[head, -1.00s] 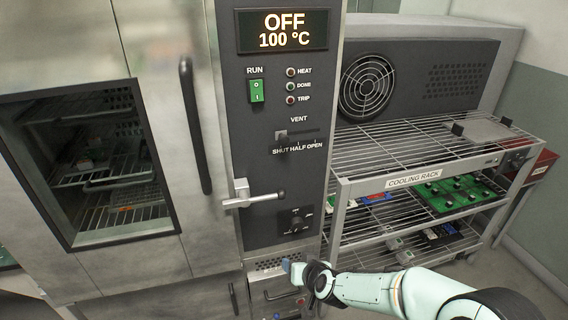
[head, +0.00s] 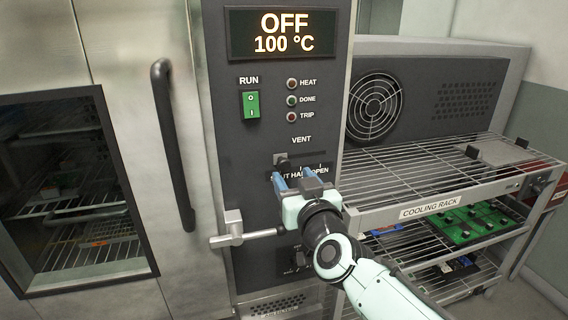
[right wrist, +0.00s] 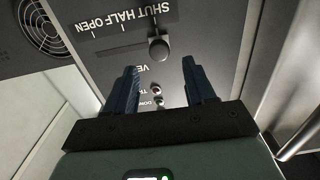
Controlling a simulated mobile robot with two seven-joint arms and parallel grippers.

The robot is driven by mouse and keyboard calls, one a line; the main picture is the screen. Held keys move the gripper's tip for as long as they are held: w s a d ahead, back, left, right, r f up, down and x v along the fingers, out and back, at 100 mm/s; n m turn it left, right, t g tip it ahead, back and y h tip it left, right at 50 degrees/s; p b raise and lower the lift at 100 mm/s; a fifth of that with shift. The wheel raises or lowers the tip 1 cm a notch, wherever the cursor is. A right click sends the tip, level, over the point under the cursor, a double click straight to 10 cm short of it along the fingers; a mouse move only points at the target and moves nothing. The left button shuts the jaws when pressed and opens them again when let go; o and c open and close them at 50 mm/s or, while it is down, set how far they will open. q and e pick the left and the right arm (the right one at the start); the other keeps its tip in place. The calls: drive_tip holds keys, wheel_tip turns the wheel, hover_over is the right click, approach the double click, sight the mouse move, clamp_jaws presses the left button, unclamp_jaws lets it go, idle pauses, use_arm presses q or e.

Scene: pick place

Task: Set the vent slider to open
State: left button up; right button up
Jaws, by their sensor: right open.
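The vent slider (head: 281,160) is a small dark knob at the left end of its slot on the oven's dark control panel, at the SHUT end of the scale. The SHUT HALF OPEN label below it is partly hidden by my right gripper. My right gripper (head: 293,175) is open and empty, its blue fingers just below the slider in the head view. In the right wrist view, which is turned upside down, the slider knob (right wrist: 158,48) shows beyond and between the two fingers (right wrist: 159,80), apart from them. My left gripper is not in view.
A door latch handle (head: 240,238) sticks out just left of my right wrist. The green RUN switch (head: 251,105) and display (head: 283,33) are above. A long vertical door handle (head: 172,145) is to the left. The cooling rack (head: 430,211) stands close on the right.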

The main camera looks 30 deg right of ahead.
sight(286, 165)
drive_tip(key=p+x, duration=0.1)
drive_tip(key=x, duration=0.5)
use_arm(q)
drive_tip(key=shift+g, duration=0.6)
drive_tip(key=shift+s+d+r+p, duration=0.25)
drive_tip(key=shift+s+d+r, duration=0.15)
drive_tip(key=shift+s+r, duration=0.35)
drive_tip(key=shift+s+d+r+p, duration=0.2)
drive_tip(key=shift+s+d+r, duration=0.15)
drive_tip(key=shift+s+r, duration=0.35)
use_arm(e)
drive_tip(key=shift+w+d, duration=0.15)
drive_tip(key=shift+w, duration=0.5)
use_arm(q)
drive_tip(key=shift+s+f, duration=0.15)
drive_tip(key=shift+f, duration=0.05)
use_arm(e)
clamp_jaws()
